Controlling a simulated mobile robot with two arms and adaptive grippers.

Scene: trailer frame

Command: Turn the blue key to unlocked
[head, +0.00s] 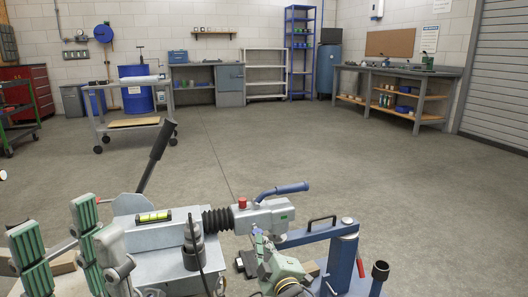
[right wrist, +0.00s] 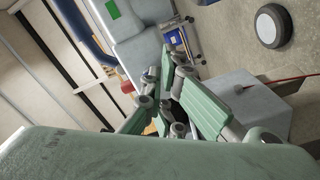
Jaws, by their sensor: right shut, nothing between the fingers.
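The grey trailer coupling head (head: 262,217) has a blue handle (head: 283,190), a red knob (head: 242,203) and a small green mark on its side. The coupling also shows in the right wrist view (right wrist: 135,40). I cannot make out the blue key for certain; my right gripper may hide it. My right gripper (head: 258,243) is shut and empty, just below the coupling head's near side. Its green-padded fingers (right wrist: 172,100) show in the right wrist view; I cannot tell whether they touch the coupling. My left gripper (head: 60,240) is open and empty at the left.
A black lever (head: 156,155) rises behind the frame, near a spirit level (head: 153,216). A blue jack post (head: 341,255) stands to the right of my right gripper, with a black-rimmed tube (head: 380,272) beside it. The floor beyond is clear up to the carts and benches.

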